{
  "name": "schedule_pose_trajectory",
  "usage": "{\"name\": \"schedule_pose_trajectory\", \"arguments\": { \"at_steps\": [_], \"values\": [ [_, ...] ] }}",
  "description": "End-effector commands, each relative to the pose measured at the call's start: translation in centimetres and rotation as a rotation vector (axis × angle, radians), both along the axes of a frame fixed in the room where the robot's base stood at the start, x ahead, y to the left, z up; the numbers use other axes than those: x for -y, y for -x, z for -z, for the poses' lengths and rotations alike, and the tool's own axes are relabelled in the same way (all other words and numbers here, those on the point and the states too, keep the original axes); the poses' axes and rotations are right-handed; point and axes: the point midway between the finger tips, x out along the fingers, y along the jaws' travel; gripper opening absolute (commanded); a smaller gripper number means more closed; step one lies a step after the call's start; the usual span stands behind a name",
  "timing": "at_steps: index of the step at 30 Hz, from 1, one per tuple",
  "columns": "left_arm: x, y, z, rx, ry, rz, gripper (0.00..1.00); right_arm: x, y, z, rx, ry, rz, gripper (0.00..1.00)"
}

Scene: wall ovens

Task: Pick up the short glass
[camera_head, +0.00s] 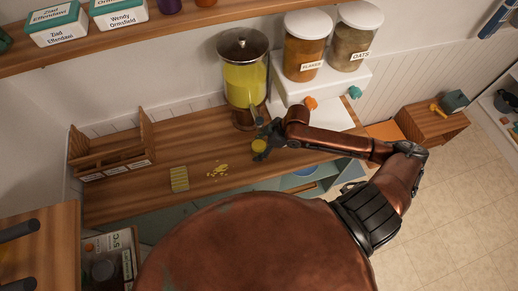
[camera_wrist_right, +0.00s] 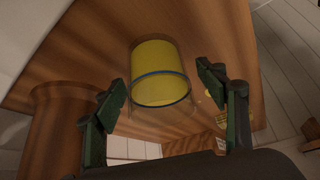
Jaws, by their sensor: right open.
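The short glass (camera_wrist_right: 160,75), holding something yellow, stands on the wooden counter. In the right wrist view it lies just beyond and between the two fingers of my right gripper (camera_wrist_right: 170,100). The fingers are apart, and I cannot tell whether either touches the glass. In the head view the glass (camera_head: 259,146) is a small yellow shape beside my right gripper (camera_head: 262,150), partly hidden by it. My left gripper is not in view.
A tall dispenser of yellow liquid (camera_head: 244,85) stands right behind the glass. Yellow crumbs (camera_head: 217,170), a striped yellow block (camera_head: 179,179) and a wooden rack (camera_head: 110,153) are to the left.

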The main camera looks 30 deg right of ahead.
Motion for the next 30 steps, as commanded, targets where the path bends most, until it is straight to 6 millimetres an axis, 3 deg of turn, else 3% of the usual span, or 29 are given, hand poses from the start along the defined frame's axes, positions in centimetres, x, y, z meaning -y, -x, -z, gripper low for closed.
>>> {"name": "schedule_pose_trajectory", "arguments": {
  "at_steps": [5,30],
  "values": [
    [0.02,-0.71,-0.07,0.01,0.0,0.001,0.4,0.03,-0.02,-0.03,0.001,0.001,0.002,0.66],
    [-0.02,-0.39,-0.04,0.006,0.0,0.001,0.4,0.03,-0.04,-0.08,0.002,0.0,0.001,0.11]
  ]
}}
